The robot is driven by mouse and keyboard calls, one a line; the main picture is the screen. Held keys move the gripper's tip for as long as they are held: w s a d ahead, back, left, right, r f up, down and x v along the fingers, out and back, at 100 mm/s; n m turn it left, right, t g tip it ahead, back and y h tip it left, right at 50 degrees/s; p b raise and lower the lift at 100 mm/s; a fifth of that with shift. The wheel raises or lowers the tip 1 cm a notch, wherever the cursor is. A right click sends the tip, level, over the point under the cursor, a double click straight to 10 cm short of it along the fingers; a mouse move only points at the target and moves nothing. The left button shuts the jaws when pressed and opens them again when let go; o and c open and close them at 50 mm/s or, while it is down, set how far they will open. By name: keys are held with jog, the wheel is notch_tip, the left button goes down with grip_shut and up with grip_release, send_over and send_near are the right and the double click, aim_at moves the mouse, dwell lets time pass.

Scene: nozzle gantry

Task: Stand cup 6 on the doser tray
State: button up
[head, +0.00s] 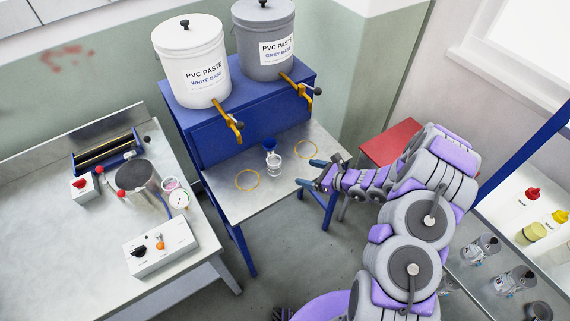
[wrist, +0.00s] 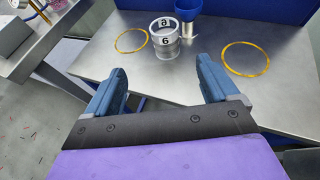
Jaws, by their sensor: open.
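Cup 6 (head: 273,164) is a small clear cup. The tray also fills the wrist view's middle (wrist: 150,72). My gripper (head: 312,174) is just right of the cup, low over the tray. In the wrist view my gripper (wrist: 161,70) is open and empty, its fingers pointing toward the cup, which appears beyond the fingertips. The cup appears apart from the fingers.
A blue funnel-like piece (head: 269,144) is right behind the cup. The left ring (head: 247,180) and right ring (head: 305,149) lie bare. Yellow taps (head: 229,122) hang from the paste buckets above the tray. A bench (head: 85,245) with instruments is left; a shelf with jars (head: 480,250) is right.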

jog(key=d, duration=0.1)
jog(key=b, duration=0.2)
send_near(269, 161)
jog(key=shift+a+f+m, duration=0.3)
jog(key=shift+a+f, duration=0.25)
jog(key=shift+f, duration=0.1)
jog(key=shift+w+f, duration=0.1)
jog(key=shift+w, duration=0.2)
jog(key=x, duration=0.6)
jog(key=shift+a+r+b, duration=0.3)
jog(key=shift+r+b, duration=0.05)
jog(key=shift+r, duration=0.05)
jog(key=shift+d+r, duration=0.1)
jog(key=shift+d, duration=0.3)
jog(key=shift+c, duration=0.5)
jog(key=shift+a, duration=0.3)
jog(key=c, duration=0.8)
jog(key=shift+d, duration=0.15)
jog(key=c, duration=0.3)
jog(key=shift+r, duration=0.1)
